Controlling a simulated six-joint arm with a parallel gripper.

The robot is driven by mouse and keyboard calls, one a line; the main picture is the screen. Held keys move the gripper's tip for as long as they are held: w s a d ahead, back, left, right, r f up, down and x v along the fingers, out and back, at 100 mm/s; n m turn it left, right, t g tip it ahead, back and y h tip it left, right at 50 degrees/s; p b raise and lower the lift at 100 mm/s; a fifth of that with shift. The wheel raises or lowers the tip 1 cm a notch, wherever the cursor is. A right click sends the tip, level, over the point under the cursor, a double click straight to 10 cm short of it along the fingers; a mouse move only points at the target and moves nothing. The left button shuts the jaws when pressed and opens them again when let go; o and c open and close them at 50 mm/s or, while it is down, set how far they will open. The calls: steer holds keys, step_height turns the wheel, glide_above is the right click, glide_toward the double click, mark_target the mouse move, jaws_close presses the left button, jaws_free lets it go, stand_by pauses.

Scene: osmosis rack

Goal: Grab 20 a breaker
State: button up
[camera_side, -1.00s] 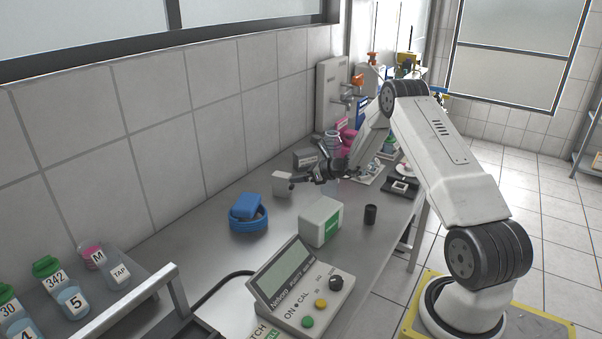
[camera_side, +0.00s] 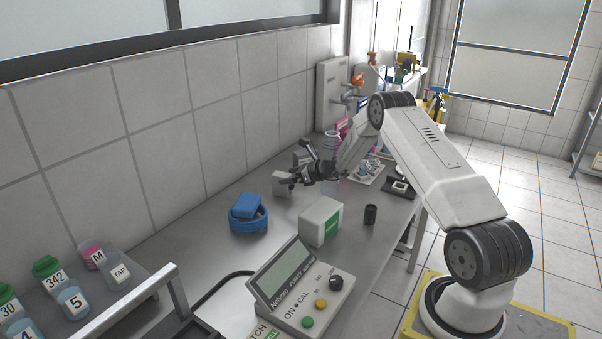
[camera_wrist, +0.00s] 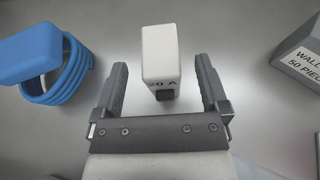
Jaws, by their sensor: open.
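The 20 A breaker (camera_wrist: 160,55) is a small white block marked "20 A" with a dark part at its near end. In the wrist view it lies on the bench ahead of my gripper (camera_wrist: 161,82), centred between the two fingers. The fingers are open, one to each side, and no contact shows. In the side view the breaker (camera_side: 281,185) is the pale block on the grey bench, and my dark gripper (camera_side: 291,182) is right at it, partly covering it. The exact height gap cannot be told.
A blue coil with a blue block (camera_side: 248,213) lies left of the breaker; the coil also shows in the wrist view (camera_wrist: 68,75). A grey box labelled "WALL 50 PIEC" (camera_wrist: 300,60) stands to the right. A white-green box (camera_side: 320,221), a meter (camera_side: 300,287) and a black cup (camera_side: 370,214) are nearer.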

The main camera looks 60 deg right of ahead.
mark_target(276, 173)
steer(key=shift+x, duration=1.7)
jaws_close()
steer(key=shift+r, duration=0.15)
steer(key=shift+d+r, duration=0.1)
steer(key=shift+r, duration=0.7)
steer(key=s+a+r, duration=0.6)
steer(key=s+r, duration=0.5)
steer(key=s, duration=0.1)
steer(key=shift+s, duration=0.4)
steer(key=shift+r, duration=0.1)
